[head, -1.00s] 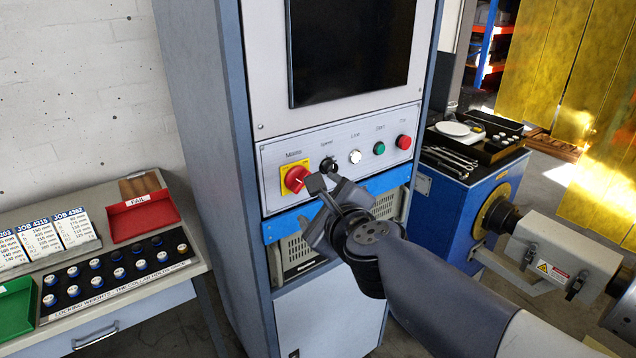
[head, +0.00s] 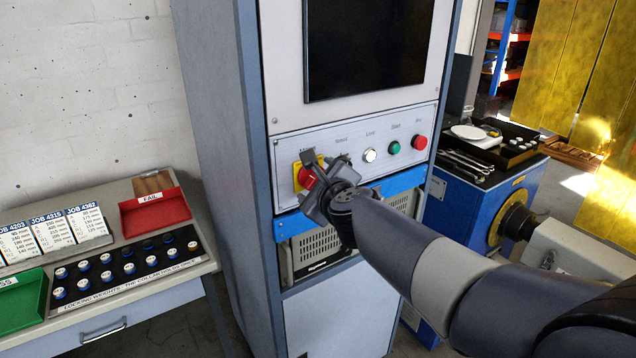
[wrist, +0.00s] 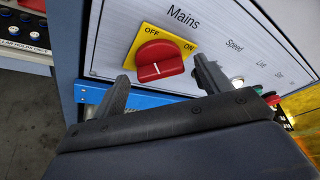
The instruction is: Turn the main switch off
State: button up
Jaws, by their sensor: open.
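The main switch (wrist: 160,60) is a red rotary knob on a yellow plate labelled OFF at left and ON at right, under the word Mains. A white mark shows on its front; I cannot tell for sure which label it points to. In the head view the red knob (head: 306,178) is partly hidden by my gripper (head: 323,165). My gripper is open and empty. In the wrist view its two fingers (wrist: 160,85) stand apart, one low left of the knob and one to its right, with the knob between and beyond them. I see no clear contact.
A dark screen (head: 365,45) is above. A bench with a red tray (head: 155,212) stands left.

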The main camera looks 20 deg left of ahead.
jog(key=shift+c, duration=0.4)
jog(key=c, duration=0.9)
jog(key=shift+f+n+b, duration=0.15)
jog(key=shift+n+b, duration=0.15)
jog(key=shift+b, duration=0.1)
jog(key=n+t+y+b, duration=0.1)
jog(key=n+b, duration=0.4)
jog(key=b, duration=0.3)
jog(key=f+n+t+y+b, duration=0.1)
jog(key=n+t+b, duration=0.1)
jog(key=n+b, duration=0.3)
jog(key=n+t+y+b, duration=0.1)
jog(key=n+b, duration=0.5)
jog(key=b, duration=0.7)
jog(key=shift+f+t, duration=0.35)
jog(key=shift+t, duration=0.25)
jog(key=shift+r+n+y+b, duration=0.15)
jog(key=shift+n+y+b, duration=0.15)
jog(key=shift+n+b, duration=0.15)
